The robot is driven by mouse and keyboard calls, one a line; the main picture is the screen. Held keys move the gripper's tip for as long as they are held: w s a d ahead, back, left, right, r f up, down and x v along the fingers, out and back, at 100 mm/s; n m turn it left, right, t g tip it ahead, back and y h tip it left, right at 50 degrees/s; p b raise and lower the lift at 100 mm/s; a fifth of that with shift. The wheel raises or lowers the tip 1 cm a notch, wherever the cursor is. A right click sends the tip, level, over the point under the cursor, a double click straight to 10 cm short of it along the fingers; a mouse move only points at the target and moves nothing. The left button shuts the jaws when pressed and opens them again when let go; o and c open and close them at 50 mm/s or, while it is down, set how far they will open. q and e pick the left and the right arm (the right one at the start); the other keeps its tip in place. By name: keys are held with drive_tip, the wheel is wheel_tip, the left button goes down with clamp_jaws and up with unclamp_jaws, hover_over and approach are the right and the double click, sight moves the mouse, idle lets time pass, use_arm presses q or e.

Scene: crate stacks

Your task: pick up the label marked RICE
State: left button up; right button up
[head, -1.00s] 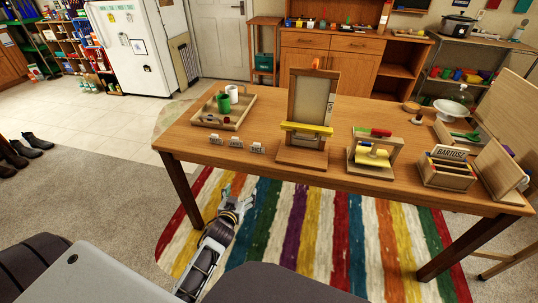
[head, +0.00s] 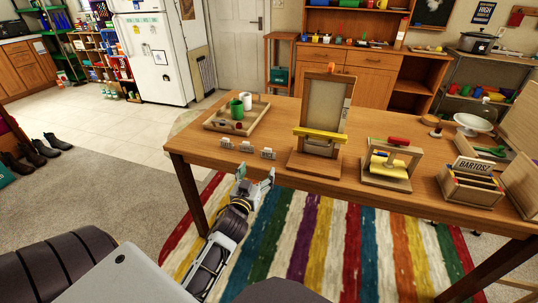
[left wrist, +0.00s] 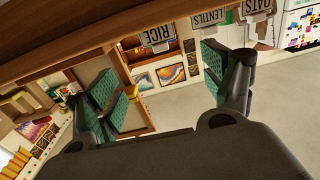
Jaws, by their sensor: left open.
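Three small label holders stand in a row along the table's front left edge in the head view: a left one (head: 226,143), a middle one (head: 247,147) and a right one (head: 269,153). Their words are too small to read there. In the left wrist view the RICE label (left wrist: 158,36) shows at the top, between the fingers and beyond them, with LENTILS (left wrist: 207,18) and OATS (left wrist: 257,6) to its right. My left gripper (head: 256,178) is open and empty, just in front of the table edge, below the labels. Its green-padded fingers (left wrist: 160,82) are spread apart. My right gripper is out of view.
The wooden table (head: 240,167) has a tray with cups (head: 212,124) behind the labels. A wooden stand with a yellow bar (head: 318,159) is to their right, then a smaller stand (head: 385,182) and a BARTOSZ card box (head: 469,194). Room in front of the edge is clear.

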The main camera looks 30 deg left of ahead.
sight(268, 151)
use_arm(q)
drive_tip(key=shift+w, duration=0.1)
drive_tip(key=shift+b+x, duration=0.35)
drive_tip(key=shift+x, duration=3.85)
drive_tip(key=shift+f, duration=0.1)
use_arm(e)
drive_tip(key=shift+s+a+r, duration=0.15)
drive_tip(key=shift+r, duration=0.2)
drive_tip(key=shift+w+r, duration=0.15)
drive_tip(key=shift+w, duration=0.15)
